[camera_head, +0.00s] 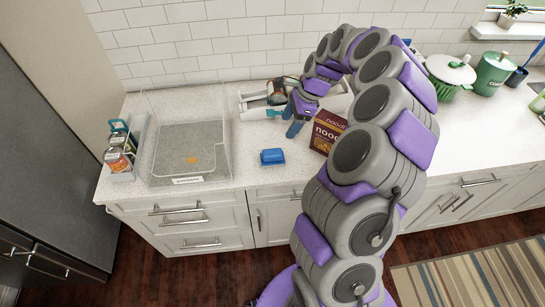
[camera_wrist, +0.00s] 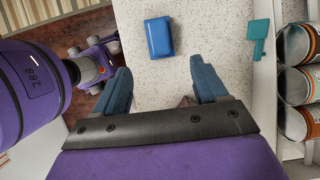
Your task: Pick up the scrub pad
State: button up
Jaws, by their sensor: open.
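The scrub pad (camera_head: 272,156) is a small blue block lying on the speckled white counter near its front edge. It also shows in the wrist view (camera_wrist: 158,37), lying flat beyond my fingertips and roughly centred between them. My gripper (camera_head: 295,128) has blue fingers and hangs above the counter, behind and to the right of the pad in the head view. In the wrist view my gripper (camera_wrist: 161,82) is open, with a wide empty gap between its fingers. The fingers do not touch the pad.
A brown noodle box (camera_head: 324,136) stands close to the right of my gripper. A clear bin (camera_head: 190,130) stands left of the pad. A white tray with jars and a teal utensil (camera_head: 258,114) lies behind. The counter (camera_head: 245,172) around the pad is bare.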

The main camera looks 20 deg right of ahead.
jog(key=b, duration=0.2)
send_near(272, 152)
jog(key=x, duration=0.5)
jog(key=shift+w+f, duration=0.1)
jog(key=shift+w, duration=0.1)
jog(key=x, duration=0.2)
jog(key=b+x, duration=0.1)
jog(key=x, duration=0.2)
jog(key=shift+s+f, duration=0.1)
jog(key=shift+s, duration=0.05)
jog(key=shift+d, duration=0.1)
jog(key=c, duration=0.8)
jog(key=shift+c, duration=0.2)
jog(key=shift+r, duration=0.5)
notch_tip(272, 152, up, 3)
jog(key=shift+r+p, duration=0.1)
jog(key=shift+p, duration=0.55)
jog(key=s+a+p, duration=0.2)
jog(key=s, duration=1.4)
jog(key=shift+a+r, duration=0.2)
jog(key=shift+r, duration=0.25)
jog(key=shift+w, duration=0.1)
